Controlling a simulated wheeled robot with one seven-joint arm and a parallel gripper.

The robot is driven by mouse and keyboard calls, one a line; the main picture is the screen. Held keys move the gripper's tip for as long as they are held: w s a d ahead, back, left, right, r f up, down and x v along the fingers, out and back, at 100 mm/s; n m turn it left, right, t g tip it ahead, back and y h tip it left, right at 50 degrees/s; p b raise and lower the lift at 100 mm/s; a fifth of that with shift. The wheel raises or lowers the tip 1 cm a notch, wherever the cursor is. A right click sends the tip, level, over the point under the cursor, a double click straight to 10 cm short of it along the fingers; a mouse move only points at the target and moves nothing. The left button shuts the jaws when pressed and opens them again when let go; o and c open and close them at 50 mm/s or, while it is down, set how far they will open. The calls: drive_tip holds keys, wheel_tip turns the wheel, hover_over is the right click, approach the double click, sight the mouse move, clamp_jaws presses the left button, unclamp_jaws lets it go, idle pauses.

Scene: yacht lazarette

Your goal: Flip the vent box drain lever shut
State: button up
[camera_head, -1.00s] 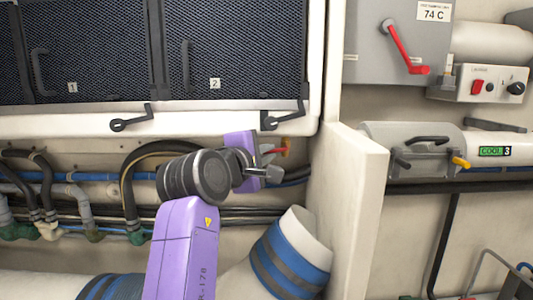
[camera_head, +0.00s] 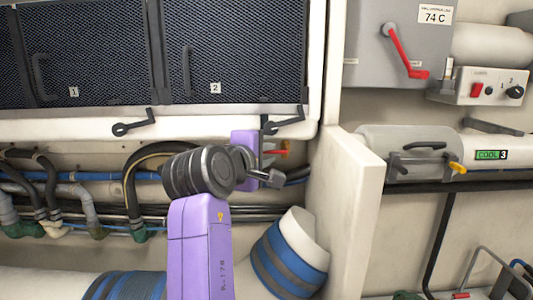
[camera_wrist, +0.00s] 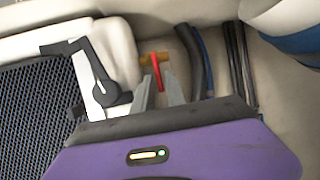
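The drain lever (camera_head: 275,152) is small and red, on a brass fitting (camera_head: 286,152) below the vent box (camera_head: 225,117). It also shows in the wrist view (camera_wrist: 157,68), hanging from its brass fitting (camera_wrist: 150,59) across the picture. My gripper (camera_wrist: 158,92) is open, with its two grey fingers apart and the red lever's free end in line with the gap between them. I cannot tell whether either finger touches it. In the head view my gripper (camera_head: 268,168) is just below the lever and partly hides it.
Black latches (camera_head: 134,122) line the vent box's lower edge; one (camera_wrist: 100,82) is close beside my gripper. Hoses (camera_head: 60,180) run along the wall behind. A white partition (camera_head: 345,200) stands to the right. A larger red lever (camera_head: 405,50) is on the grey 74 C box.

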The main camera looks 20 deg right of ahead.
drive_tip(key=shift+a, duration=0.1)
drive_tip(key=b+v, duration=0.2)
drive_tip(key=v, duration=0.5)
drive_tip(key=shift+s, duration=0.3)
drive_tip(key=shift+a, duration=0.15)
